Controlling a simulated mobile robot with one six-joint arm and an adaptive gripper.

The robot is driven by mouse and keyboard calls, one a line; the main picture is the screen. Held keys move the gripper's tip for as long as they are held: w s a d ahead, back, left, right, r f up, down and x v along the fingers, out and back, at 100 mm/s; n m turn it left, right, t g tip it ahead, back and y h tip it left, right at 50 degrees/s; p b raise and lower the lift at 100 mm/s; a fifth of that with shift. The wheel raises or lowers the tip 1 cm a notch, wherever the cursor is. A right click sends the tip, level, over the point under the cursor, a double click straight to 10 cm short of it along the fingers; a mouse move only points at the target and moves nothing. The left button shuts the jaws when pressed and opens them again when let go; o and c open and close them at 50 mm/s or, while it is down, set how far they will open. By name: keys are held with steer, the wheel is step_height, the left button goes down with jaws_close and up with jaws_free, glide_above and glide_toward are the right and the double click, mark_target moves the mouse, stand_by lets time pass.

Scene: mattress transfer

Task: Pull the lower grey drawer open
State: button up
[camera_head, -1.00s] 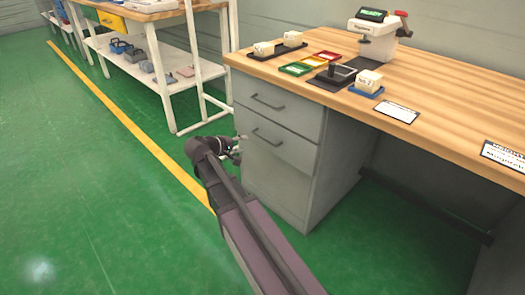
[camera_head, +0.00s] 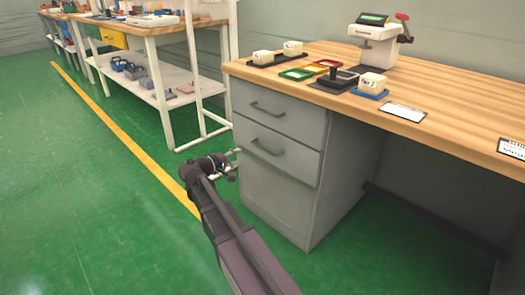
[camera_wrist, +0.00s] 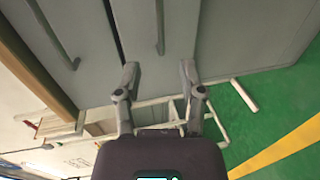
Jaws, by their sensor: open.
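The lower grey drawer (camera_head: 290,166) is in the desk pedestal, under the upper drawer. Its front seems to stand slightly proud of the pedestal. Its bar handle (camera_head: 268,148) shows in the head view, and in the wrist view the handle (camera_wrist: 160,25) runs up from between the fingertips. My gripper (camera_head: 235,163) is left of the handle and a little below it in the head view. In the wrist view my gripper (camera_wrist: 158,68) has its fingers apart, one either side of the handle's end in the picture. No contact is visible, and the distance is hard to judge.
The upper drawer (camera_head: 280,108) looks shut. The wooden desktop (camera_head: 440,105) above carries blocks, small trays and a white device. A white-legged bench (camera_head: 160,85) stands to the left. Green floor (camera_head: 90,200) with a yellow line is clear in front.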

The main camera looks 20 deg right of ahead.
mark_target(262, 149)
steer(key=shift+d, duration=0.1)
steer(key=shift+b+x, duration=1.4)
steer(key=shift+x, duration=5.4)
jaws_close()
